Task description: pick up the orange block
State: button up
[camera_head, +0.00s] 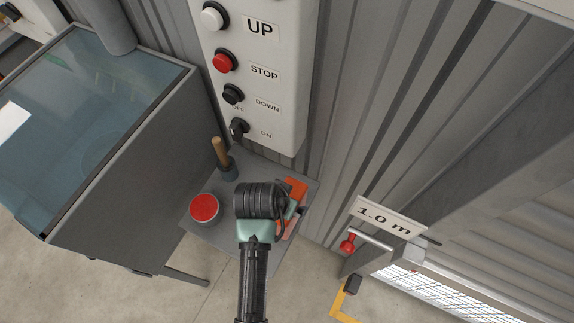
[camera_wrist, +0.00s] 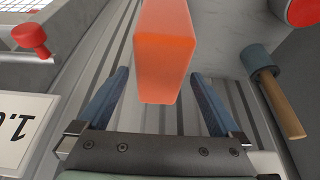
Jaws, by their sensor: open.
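The orange block (camera_wrist: 165,55) is large in the wrist view, upright in the picture and framed by my two blue fingers. My gripper (camera_wrist: 160,73) is open, with one finger to each side of the block and a visible gap on both sides. I cannot tell how far the fingertips are from it in depth. In the head view the orange block (camera_head: 296,186) shows on a small grey shelf (camera_head: 232,236), partly hidden by my arm. The fingers are mostly hidden there.
A red-topped can (camera_head: 204,208) and a wooden-handled mallet (camera_head: 221,156) stand left on the shelf. A button panel (camera_head: 262,70) hangs behind on the corrugated wall. A glass-topped cabinet (camera_head: 110,140) is at left; a red-knobbed lever (camera_head: 348,243) and "1.0 m" sign (camera_head: 385,218) are at right.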

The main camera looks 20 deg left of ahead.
jog(key=x, duration=0.5)
jog(key=shift+p, duration=0.4)
jog(key=shift+f, duration=0.3)
jog(key=shift+c, duration=0.2)
jog(key=c, duration=1.3)
jog(key=shift+r, duration=0.1)
jog(key=shift+c, duration=0.2)
